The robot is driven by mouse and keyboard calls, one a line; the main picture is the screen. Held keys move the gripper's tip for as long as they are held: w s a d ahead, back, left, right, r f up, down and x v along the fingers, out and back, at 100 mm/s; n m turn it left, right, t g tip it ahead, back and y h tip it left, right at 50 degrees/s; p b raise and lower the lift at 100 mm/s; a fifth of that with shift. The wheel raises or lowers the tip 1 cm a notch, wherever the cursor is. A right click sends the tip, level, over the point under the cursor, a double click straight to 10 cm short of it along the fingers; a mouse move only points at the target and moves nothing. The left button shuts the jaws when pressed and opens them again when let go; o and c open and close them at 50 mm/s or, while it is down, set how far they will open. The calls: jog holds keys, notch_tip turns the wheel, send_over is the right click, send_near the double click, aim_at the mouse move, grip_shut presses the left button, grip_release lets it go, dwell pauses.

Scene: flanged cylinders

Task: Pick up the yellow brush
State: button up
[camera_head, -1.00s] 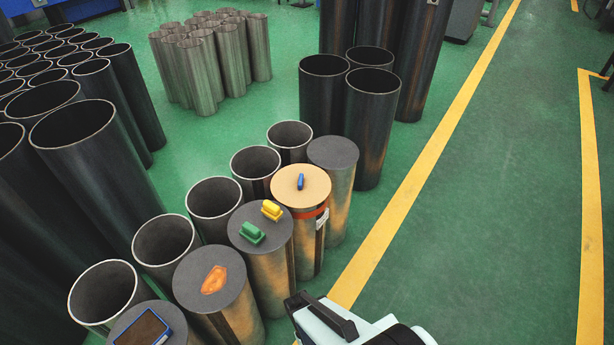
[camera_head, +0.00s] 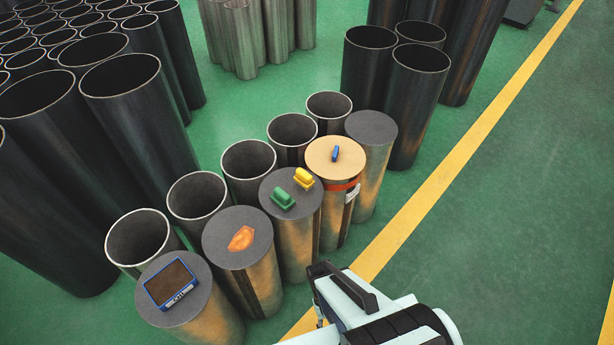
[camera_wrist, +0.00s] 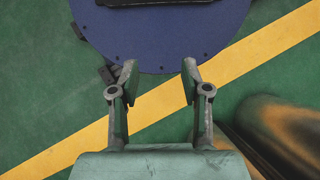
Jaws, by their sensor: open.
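The yellow brush (camera_head: 303,179) lies on the grey flat top of a capped cylinder (camera_head: 278,207) in the head view, near that top's upper right edge. A similar green brush (camera_head: 283,198) lies beside it, to its lower left. In the wrist view my gripper (camera_wrist: 160,78) is open, with nothing between its fingers. It points down over the floor and a round blue plate. In the head view my arm is at the lower right, apart from the brush. The brush does not show in the wrist view.
Neighbouring capped cylinders hold an orange piece (camera_head: 241,238), a small blue object (camera_head: 335,153) and a blue-framed device (camera_head: 171,284). Open hollow cylinders (camera_head: 249,166) stand behind them, with tall dark pipes (camera_head: 416,85) farther back. Green floor with a yellow line (camera_head: 455,180) is clear at the right.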

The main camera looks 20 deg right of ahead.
dwell(0.4)
jog(key=o, duration=1)
